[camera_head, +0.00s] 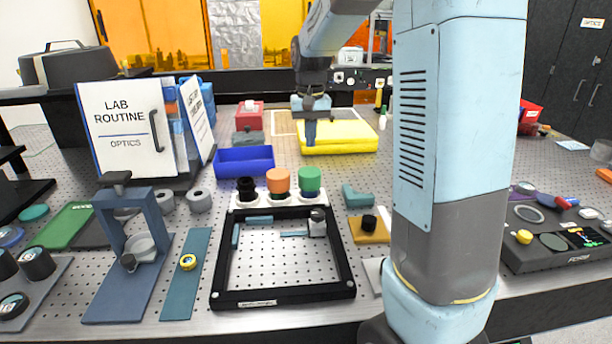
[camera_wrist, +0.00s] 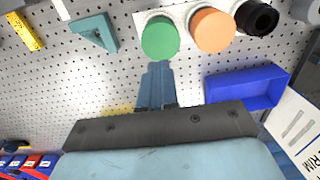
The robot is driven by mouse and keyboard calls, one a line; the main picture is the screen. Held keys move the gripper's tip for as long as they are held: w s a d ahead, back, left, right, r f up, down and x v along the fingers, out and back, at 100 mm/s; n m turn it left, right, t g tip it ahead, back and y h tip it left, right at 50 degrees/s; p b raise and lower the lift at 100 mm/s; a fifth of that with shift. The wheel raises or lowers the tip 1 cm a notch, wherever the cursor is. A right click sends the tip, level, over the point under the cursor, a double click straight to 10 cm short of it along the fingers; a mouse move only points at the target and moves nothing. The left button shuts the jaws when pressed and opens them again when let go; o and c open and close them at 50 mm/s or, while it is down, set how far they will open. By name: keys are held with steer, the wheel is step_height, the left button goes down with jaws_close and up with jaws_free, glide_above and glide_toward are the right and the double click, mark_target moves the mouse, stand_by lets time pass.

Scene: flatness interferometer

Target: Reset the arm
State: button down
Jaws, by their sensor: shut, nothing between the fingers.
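My gripper (camera_head: 309,132) hangs pointing down over the back part of the perforated bench, in front of the yellow pad in the head view. Its fingers are together and hold nothing. In the wrist view my gripper (camera_wrist: 157,82) shows as two blue fingers side by side, with bare perforated bench around them. The green cap (camera_wrist: 160,37) and orange cap (camera_wrist: 212,30) lie beyond the fingertips in that view. My arm rises at the right of the head view and bends over toward the back.
A blue bin (camera_head: 244,160) stands left of my gripper, and a yellow pad (camera_head: 340,137) lies behind it. In front are black, orange (camera_head: 278,180) and green (camera_head: 310,179) caps and a black square frame (camera_head: 283,299). A lab binder (camera_head: 125,125) stands at the left.

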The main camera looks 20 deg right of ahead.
steer(key=s+r+n+t, duration=0.1)
steer(key=s+r+t, duration=0.1)
steer(key=s, duration=1.2)
steer(key=s+r+n+t, duration=0.1)
steer(key=s+r+t, duration=0.2)
steer(key=s, duration=1.1)
steer(key=shift+a+r+t, duration=0.3)
steer(key=shift+a+r, duration=0.1)
steer(key=shift+r, duration=0.45)
